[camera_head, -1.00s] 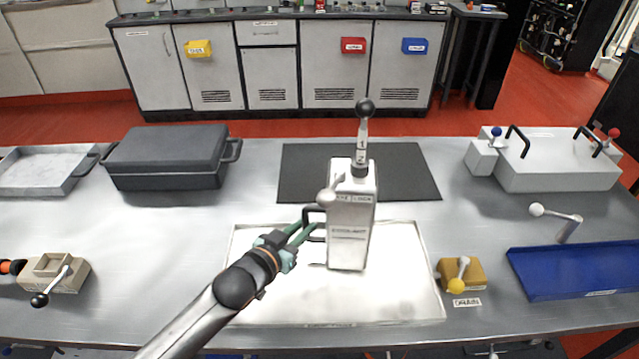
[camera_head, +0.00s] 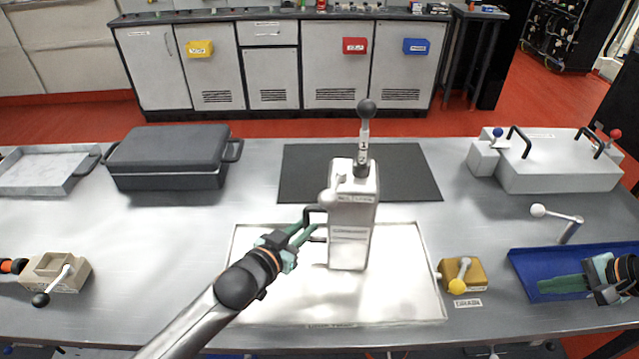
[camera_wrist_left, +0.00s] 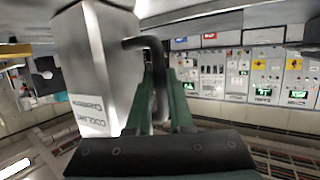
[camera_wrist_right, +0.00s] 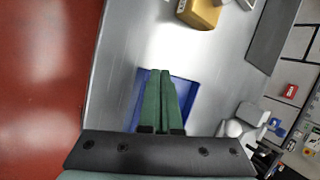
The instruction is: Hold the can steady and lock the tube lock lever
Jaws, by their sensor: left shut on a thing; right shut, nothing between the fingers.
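The can (camera_head: 349,232) is a tall pale metal box standing upright on the white-rimmed tray (camera_head: 290,315). The tube (camera_head: 361,165) stands up from its top, with a lever ending in a black ball (camera_head: 366,107). A pale ball knob (camera_head: 327,197) sits at its upper left side. My left gripper (camera_head: 308,232) is shut on the can's dark side handle (camera_head: 314,212); the handle passes between the fingers in the left wrist view (camera_wrist_left: 158,75). My right gripper (camera_head: 545,285) is shut and empty over the blue tray (camera_head: 530,262), well right of the can.
A yellow block with a lever (camera_head: 461,270) stands between the can and the blue tray. A bent lever with a white ball (camera_head: 560,219) rises behind the blue tray. A black mat (camera_head: 415,175) lies behind the can. A dark case (camera_head: 168,158) and a beige lever block (camera_head: 55,271) are left.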

